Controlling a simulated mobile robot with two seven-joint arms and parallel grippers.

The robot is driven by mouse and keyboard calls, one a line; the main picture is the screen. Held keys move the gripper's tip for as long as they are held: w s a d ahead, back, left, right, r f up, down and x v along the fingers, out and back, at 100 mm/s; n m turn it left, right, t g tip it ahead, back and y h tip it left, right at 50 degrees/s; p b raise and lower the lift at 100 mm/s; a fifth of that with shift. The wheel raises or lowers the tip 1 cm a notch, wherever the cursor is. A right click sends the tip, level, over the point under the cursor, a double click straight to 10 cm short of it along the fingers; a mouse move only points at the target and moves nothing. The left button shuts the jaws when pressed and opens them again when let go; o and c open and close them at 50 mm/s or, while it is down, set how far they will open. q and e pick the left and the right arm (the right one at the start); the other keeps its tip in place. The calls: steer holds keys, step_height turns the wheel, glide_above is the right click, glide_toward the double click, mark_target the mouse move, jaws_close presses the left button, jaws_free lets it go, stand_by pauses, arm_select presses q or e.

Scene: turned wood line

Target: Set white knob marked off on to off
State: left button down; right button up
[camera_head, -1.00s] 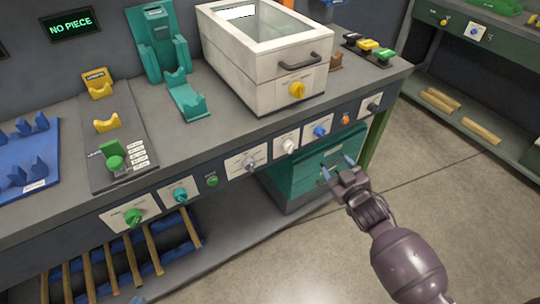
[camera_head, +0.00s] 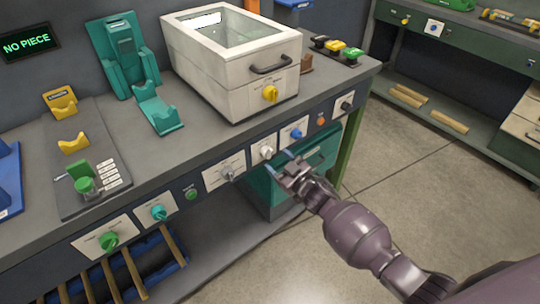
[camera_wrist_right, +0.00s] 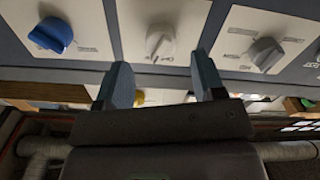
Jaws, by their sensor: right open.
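The white knob (camera_head: 266,152) is on a white plate on the bench's front panel, between a grey knob (camera_head: 227,173) and a blue knob (camera_head: 296,133). In the right wrist view the white knob (camera_wrist_right: 160,43) is centred above the fingers, with small marks beside it too blurred to read. My right gripper (camera_head: 279,163) is open and empty, in front of the panel just below the white knob. In the wrist view its two blue fingertips (camera_wrist_right: 163,78) are apart, and the knob lies beyond them, not between them. My left gripper is not in view.
Teal (camera_head: 158,212) and green (camera_head: 108,241) knobs lie further left on the panel. An orange button (camera_head: 321,121) and a black knob (camera_head: 346,105) lie right. A white lidded box (camera_head: 205,90) stands on the bench above. A teal drawer unit (camera_head: 262,196) is below.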

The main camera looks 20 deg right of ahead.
mark_target(271, 155)
steer(key=shift+x, duration=2)
steer(key=c, duration=0.9)
